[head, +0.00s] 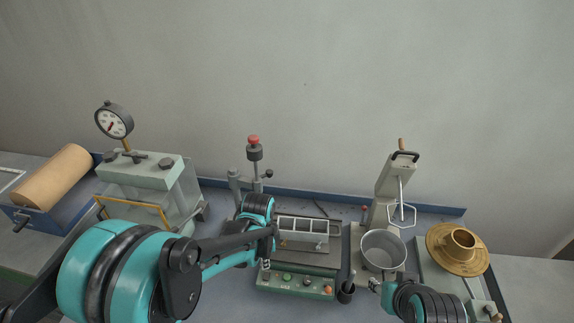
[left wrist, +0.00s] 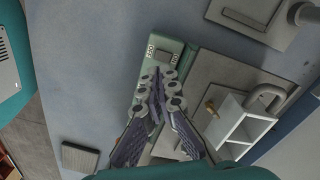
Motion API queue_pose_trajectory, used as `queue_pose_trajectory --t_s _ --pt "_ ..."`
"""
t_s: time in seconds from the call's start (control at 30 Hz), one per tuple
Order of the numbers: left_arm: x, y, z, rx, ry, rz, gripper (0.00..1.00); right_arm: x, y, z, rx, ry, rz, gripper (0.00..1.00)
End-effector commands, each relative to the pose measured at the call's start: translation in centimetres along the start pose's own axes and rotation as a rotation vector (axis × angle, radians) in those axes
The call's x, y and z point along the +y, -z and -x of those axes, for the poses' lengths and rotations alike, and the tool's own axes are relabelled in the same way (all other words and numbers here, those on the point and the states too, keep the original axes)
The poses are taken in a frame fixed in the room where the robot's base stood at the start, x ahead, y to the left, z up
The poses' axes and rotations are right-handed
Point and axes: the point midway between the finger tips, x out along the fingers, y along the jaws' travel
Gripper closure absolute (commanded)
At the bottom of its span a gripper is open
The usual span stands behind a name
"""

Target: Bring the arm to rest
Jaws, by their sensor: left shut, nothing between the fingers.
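My left arm, teal and black, reaches in from the left in the head view. Its gripper (head: 266,262) is small there and partly hidden by the arm, near the left end of the green control box (head: 297,284). In the left wrist view the two dark padded fingers of the gripper (left wrist: 158,82) meet at their tips, shut and empty, over the edge of the green box (left wrist: 165,50). My right arm shows at the lower right of the head view. Its gripper (head: 376,286) is barely visible just in front of the metal pot, and its jaws are unclear.
A white divided rack (head: 304,232) stands behind the control box. The metal pot (head: 384,250) and a brass flanged part (head: 458,249) stand to the right. A dial gauge (head: 114,121) on a press and a tan roller (head: 54,177) are at left. A wall closes the back.

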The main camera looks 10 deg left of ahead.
Motion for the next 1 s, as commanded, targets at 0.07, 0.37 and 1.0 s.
queue_pose_trajectory --t_s 0.07,0.37,1.0 --pt "0.0 0.0 0.0 0.001 0.001 0.002 1.00 0.0 0.0 0.0 0.000 0.000 0.000 0.60" --pt "1.1 -2.1 4.1 0.092 0.110 0.247 1.00 0.0 -0.7 -1.0 0.000 0.000 0.000 0.60" --pt "6.7 -8.8 9.5 0.537 0.332 1.016 1.00 0.0 -2.4 -3.4 0.000 0.000 0.000 0.60"
